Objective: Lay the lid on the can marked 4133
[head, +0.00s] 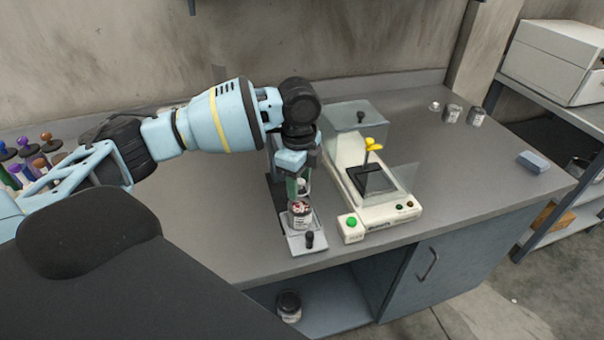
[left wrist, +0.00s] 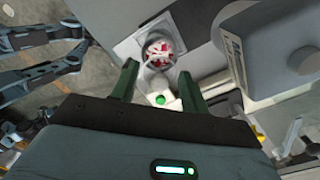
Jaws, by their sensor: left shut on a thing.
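My left gripper (head: 301,184) points down over a small open can (head: 300,214) with red and white contents. It is shut on a small pale thing (left wrist: 157,82), which looks like the lid but is mostly hidden between the green fingers. The can also shows beyond the fingertips in the left wrist view (left wrist: 160,47). It stands upright on a grey plate (head: 306,242) with a black knob. The pale thing appears above the can; I cannot tell whether they touch. The can's label is too small to read. My right gripper is not in view.
A balance (head: 380,212) with a green button and a yellow-topped part stands close right of the can. Two small cans (head: 452,113) (head: 477,116) stand at the back right, near a blue-grey block (head: 533,161). A dark-topped jar (head: 288,305) sits on the shelf below.

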